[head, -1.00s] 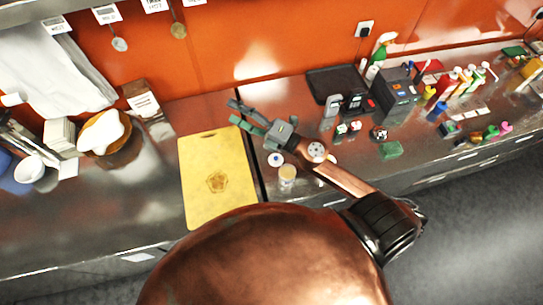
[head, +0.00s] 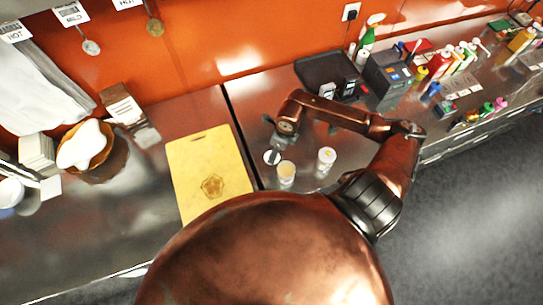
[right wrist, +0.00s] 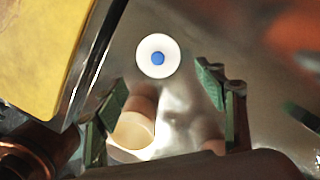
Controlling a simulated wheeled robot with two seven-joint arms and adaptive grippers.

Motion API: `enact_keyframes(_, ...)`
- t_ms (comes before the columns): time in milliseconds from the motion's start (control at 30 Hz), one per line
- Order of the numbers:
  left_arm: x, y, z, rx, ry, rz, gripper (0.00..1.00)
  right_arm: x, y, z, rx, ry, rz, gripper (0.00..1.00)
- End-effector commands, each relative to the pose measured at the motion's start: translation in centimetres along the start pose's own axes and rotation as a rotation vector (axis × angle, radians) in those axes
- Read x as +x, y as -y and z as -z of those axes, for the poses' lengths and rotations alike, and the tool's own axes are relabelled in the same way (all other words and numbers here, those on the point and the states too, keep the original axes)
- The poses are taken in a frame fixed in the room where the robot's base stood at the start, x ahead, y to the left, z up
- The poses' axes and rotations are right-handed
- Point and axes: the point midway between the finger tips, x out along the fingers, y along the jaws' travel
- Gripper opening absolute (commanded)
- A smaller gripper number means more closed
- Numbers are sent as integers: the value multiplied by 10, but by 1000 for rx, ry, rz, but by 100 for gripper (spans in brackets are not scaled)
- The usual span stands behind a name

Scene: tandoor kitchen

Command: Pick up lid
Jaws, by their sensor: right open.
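The lid is a small white disc with a blue centre. It lies flat on the steel counter just right of the yellow board, and in the head view the lid (head: 272,157) is partly covered by my gripper. In the right wrist view the lid (right wrist: 157,56) shows whole, ahead of my fingertips. My right gripper (right wrist: 163,82) is open and empty, pointing down above the counter near the lid. An uncovered jar with cream-coloured contents (head: 287,172) stands close by; its round top also shows in the right wrist view (right wrist: 134,131). My left gripper is out of view.
A second white jar (head: 326,160) stands to the right. The yellow cutting board (head: 208,170) lies to the left, past a dark counter seam (head: 236,124). A black tray (head: 322,69) and a dark box (head: 388,75) stand farther back.

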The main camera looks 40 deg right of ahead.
Motion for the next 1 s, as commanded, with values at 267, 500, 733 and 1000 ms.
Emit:
enact_keyframes(267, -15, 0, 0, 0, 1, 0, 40, 33, -1, -10, 4, 1, -5, 64)
enact_keyframes(500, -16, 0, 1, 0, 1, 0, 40, 53, 0, -9, 1, 2, -3, 64)
enact_keyframes(733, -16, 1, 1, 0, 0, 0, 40, 53, 0, -9, 1, 2, -2, 61)
enact_keyframes(1000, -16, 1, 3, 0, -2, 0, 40, 53, 0, -9, 1, 2, -2, 42)
